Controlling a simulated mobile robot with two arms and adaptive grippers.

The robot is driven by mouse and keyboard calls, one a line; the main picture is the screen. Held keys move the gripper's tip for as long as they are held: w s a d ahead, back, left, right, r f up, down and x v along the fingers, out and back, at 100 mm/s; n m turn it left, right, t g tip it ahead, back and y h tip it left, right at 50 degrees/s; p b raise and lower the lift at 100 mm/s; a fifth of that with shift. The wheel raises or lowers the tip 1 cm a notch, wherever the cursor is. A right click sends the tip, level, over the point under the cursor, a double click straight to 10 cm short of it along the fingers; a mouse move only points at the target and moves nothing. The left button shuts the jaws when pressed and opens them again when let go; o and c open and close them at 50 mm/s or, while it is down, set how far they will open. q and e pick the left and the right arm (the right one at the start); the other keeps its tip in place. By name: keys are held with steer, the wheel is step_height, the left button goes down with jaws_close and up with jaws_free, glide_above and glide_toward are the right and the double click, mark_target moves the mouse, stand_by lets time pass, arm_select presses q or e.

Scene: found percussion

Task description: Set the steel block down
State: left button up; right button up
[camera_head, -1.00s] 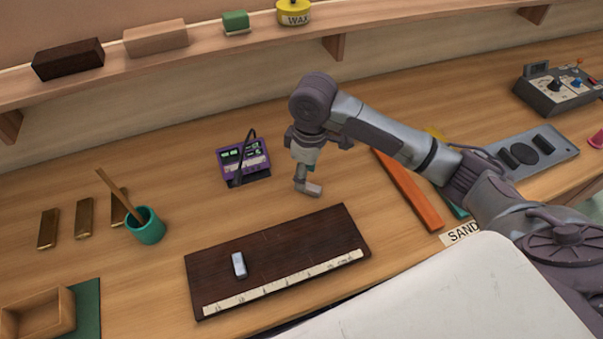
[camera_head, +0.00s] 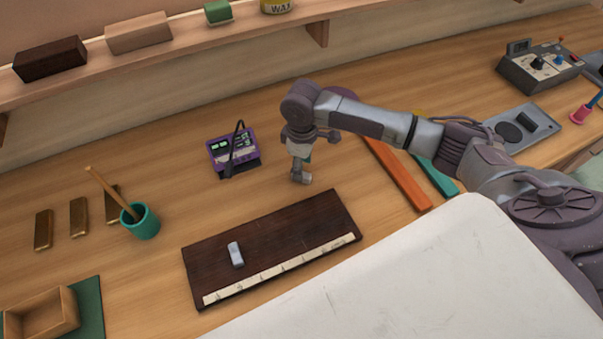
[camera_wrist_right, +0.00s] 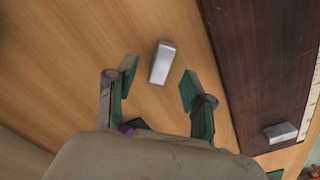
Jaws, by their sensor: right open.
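One steel block (camera_wrist_right: 161,62) lies on the bare wooden bench top in the wrist view. It is in the gap between the spread fingers of my right gripper (camera_wrist_right: 158,84), with visible room on both sides. My right gripper also shows in the head view (camera_head: 300,172), pointing down behind the dark board. There I cannot clearly tell this block from the grey fingertips. A second steel block (camera_head: 236,254) lies on the dark board (camera_head: 285,240), left of its middle; it also shows in the wrist view (camera_wrist_right: 280,132). My left gripper is out of view.
A purple device (camera_head: 233,152) stands just left of my right gripper. An orange bar (camera_head: 398,175) and a teal bar (camera_head: 437,178) lie to its right. A teal cup (camera_head: 141,224) with a stick and several brass bars (camera_head: 79,217) are farther left. A shelf runs along the back.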

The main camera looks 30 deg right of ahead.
steer(key=shift+a+f, duration=0.1)
steer(key=shift+f, duration=1.55)
steer(key=shift+c, duration=0.2)
jaws_close()
